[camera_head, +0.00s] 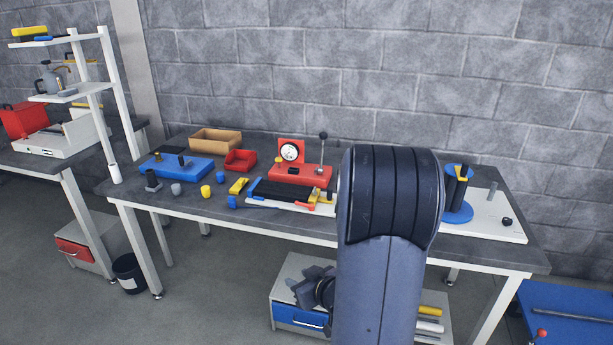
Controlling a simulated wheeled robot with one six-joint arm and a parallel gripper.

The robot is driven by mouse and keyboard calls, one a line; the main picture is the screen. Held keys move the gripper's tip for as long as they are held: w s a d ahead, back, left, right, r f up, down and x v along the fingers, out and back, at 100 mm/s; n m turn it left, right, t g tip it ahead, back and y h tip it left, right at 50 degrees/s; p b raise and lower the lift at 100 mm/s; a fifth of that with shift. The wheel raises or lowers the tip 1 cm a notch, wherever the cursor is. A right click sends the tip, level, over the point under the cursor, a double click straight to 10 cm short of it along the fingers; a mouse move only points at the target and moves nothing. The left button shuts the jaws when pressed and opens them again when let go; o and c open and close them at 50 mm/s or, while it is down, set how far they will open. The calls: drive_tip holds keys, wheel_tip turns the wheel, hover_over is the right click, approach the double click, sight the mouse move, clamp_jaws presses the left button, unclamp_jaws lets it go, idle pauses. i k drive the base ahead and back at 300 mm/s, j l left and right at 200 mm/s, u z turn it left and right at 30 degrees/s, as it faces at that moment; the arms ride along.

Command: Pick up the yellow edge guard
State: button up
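A yellow block-like piece (238,186) lies on the workbench, just left of a rack of black strips (290,190); it looks like the yellow edge guard, but it is small in view. Another small yellow part (313,197) sits at the right end of the black strips, beside a red piece. My arm stands upright in the foreground and hides part of the bench. My gripper (300,289) shows low, left of the arm, below bench height and in front of the drawer unit. It is well apart from the yellow piece, and its fingers are too unclear to read.
The workbench (225,208) also carries a blue fixture (176,167), a tan tray (215,140), a red bin (240,160), a red gauge stand (300,172) and a blue reel (458,207) on a white plate. Small yellow, grey and blue pieces lie near the front edge.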

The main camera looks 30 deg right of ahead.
sight(239, 185)
drive_tip(key=i+j+z, duration=0.2)
drive_tip(key=i+z, duration=0.2)
drive_tip(key=i+j+z, duration=0.25)
drive_tip(key=z, duration=0.15)
drive_tip(key=i+j+z, duration=0.25)
drive_tip(key=j+z, duration=0.15)
drive_tip(key=i+j+z, duration=0.2)
drive_tip(key=j+z, duration=0.2)
drive_tip(key=i+j, duration=0.15)
drive_tip(key=j, duration=0.25)
drive_tip(key=i+j, duration=0.1)
drive_tip(key=j, duration=0.3)
drive_tip(key=i+j, duration=0.1)
drive_tip(key=j, duration=0.35)
drive_tip(key=i+j+z, duration=0.1)
drive_tip(key=j, duration=0.3)
drive_tip(key=i+j, duration=0.15)
drive_tip(key=j, duration=0.25)
